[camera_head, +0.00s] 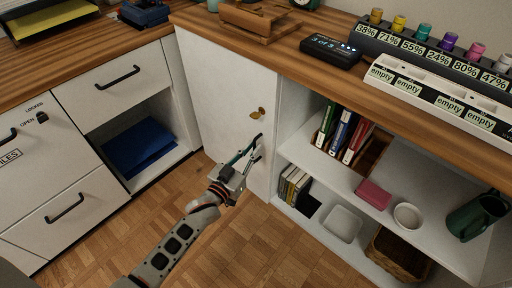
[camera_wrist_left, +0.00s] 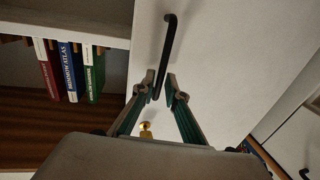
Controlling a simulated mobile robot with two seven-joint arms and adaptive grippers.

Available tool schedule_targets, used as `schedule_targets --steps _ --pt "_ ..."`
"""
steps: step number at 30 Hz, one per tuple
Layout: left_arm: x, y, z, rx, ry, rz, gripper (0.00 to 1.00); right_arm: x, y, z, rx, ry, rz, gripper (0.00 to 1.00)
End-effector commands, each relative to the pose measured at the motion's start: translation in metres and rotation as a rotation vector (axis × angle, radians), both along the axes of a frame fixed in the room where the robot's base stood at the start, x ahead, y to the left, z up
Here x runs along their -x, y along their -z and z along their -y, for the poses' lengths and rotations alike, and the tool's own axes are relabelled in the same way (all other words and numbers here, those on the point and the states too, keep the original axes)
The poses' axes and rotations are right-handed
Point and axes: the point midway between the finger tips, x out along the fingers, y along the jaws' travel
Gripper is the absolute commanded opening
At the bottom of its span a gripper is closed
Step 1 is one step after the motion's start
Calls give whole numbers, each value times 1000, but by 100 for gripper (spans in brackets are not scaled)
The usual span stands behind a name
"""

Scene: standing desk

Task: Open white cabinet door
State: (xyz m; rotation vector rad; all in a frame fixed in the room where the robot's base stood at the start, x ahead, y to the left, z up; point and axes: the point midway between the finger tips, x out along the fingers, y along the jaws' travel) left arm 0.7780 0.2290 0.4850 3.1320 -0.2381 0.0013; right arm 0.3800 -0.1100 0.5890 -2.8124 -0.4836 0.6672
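The white cabinet door (camera_head: 215,90) is shut, below the wooden desktop. It has a black bar handle (camera_head: 258,138) near its right edge and a brass key (camera_head: 257,113) above it. In the left wrist view the handle (camera_wrist_left: 169,40) runs down between my fingertips, and the key (camera_wrist_left: 145,130) shows partly behind my fingers. My left gripper (camera_head: 250,151) is at the handle, with its fingertips on either side of it. In the left wrist view the gripper (camera_wrist_left: 162,82) is open, with a small gap beside the handle. My right gripper is not in view.
Drawers (camera_head: 115,82) stand on the left. The wooden floor (camera_head: 255,250) in front is clear.

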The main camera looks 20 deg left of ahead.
Motion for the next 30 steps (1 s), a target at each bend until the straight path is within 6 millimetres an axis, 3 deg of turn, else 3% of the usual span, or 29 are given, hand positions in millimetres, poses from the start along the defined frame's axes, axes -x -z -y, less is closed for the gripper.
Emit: schedule_targets --steps 9,14,16,30 --pt "-14 1 3 0 0 -2 13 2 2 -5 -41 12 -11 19" --pt "-15 0 3 0 0 -1 13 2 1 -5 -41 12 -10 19" --pt "-14 0 3 0 0 -1 0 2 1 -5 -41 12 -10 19" --pt "-4 -2 -4 -6 32 1 0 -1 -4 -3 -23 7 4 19"
